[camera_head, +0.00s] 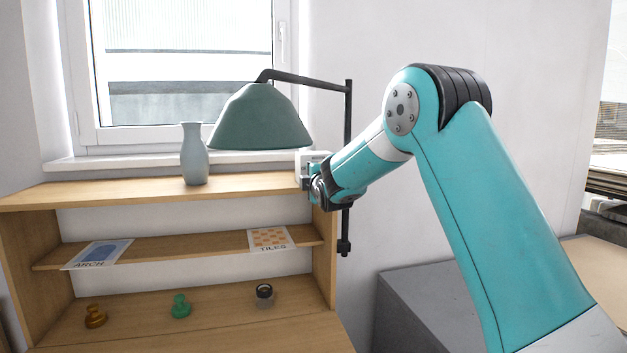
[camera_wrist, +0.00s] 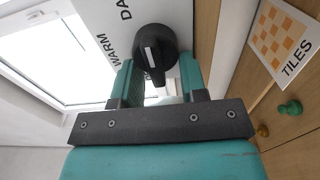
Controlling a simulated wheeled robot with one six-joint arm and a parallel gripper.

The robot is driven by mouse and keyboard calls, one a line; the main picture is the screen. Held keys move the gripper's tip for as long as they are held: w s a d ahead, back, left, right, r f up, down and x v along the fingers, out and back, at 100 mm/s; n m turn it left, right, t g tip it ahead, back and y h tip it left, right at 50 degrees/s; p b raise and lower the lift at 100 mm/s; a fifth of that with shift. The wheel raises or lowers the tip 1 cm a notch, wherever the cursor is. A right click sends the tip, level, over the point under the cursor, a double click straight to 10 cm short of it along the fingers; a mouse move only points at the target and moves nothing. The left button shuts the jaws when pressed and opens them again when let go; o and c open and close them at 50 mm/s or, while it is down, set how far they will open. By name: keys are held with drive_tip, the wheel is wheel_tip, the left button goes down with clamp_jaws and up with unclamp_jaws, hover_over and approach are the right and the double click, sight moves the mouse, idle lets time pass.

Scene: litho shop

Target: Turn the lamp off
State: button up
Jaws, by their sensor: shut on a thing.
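The lamp (camera_head: 260,118) has a grey-green shade on a dark arm and post at the right end of the shelf unit. Its underside is hidden, so I cannot tell whether it is lit. A round black knob (camera_wrist: 154,45) with a white mark is on a pale panel (camera_wrist: 118,14) printed "WARM" and a cut-off word starting "DA". My gripper (camera_wrist: 154,78) is shut on the knob, one teal finger on each side. In the head view, my gripper (camera_head: 310,181) is at the shelf's right end, by a small white box (camera_head: 311,157).
A pale blue vase (camera_head: 194,155) stands on the top shelf, left of my gripper. Cards marked "ARCH" (camera_head: 100,253) and "TILES" (camera_head: 271,238) lie on the middle shelf. Several small knobbed pieces, one green (camera_head: 181,306), stand below. A window is behind.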

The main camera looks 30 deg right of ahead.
idle(0.4)
drive_tip(key=o, duration=0.9)
drive_tip(key=b+v, duration=0.5)
drive_tip(key=v, duration=1.2)
drive_tip(key=shift+s+b, duration=0.25)
drive_tip(key=shift+b, duration=0.15)
